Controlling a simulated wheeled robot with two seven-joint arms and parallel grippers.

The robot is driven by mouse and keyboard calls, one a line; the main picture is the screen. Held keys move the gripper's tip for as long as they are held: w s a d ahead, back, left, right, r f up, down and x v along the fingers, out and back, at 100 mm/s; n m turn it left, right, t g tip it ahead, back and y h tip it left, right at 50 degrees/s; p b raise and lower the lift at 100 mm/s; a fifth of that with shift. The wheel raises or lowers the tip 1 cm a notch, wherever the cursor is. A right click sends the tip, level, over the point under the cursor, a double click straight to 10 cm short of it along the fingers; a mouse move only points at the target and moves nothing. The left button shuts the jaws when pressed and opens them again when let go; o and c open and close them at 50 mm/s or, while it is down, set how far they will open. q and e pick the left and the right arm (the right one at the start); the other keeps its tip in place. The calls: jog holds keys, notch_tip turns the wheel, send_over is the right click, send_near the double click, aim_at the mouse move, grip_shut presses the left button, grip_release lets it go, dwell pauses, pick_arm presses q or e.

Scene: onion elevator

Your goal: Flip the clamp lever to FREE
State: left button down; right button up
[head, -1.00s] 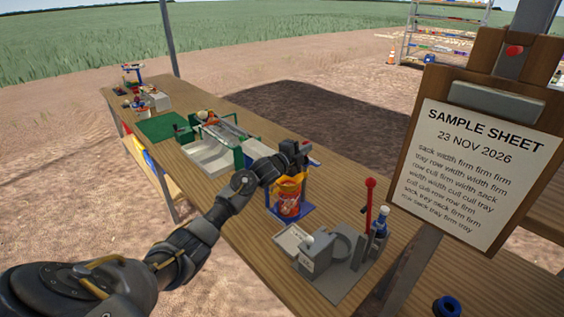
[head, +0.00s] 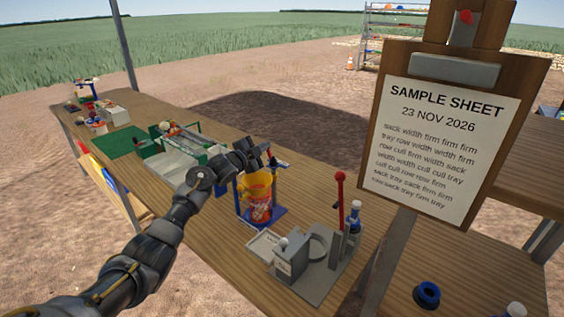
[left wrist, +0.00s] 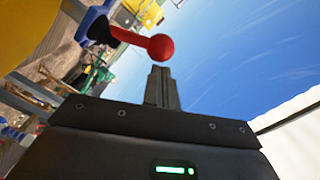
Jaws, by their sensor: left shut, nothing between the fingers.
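In the left wrist view a lever with a round red knob (left wrist: 160,47) sticks out from a blue bracket (left wrist: 90,22). The knob is just beyond my closed left fingertips (left wrist: 160,75); I cannot tell whether they touch. In the head view my left gripper (head: 257,154) is above the blue stand (head: 277,215), which holds a yellow and red container (head: 258,197). The gripper is shut and empty. The lever is too small to make out there, and no FREE marking is readable. My right gripper is not in view.
A grey fixture (head: 292,262) with an upright red-knobbed rod (head: 341,192) stands at the near right of the wooden table (head: 205,245). A sample sheet board (head: 450,140) hangs at right.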

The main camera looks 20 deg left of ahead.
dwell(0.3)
pick_arm(q)
jog(key=shift+d+r, duration=0.1)
jog(key=s+r, duration=0.2)
jog(key=s, duration=0.9)
jog(key=shift+s+a+r, duration=0.15)
jog(key=shift+a+r, duration=0.05)
jog(key=shift+a, duration=0.2)
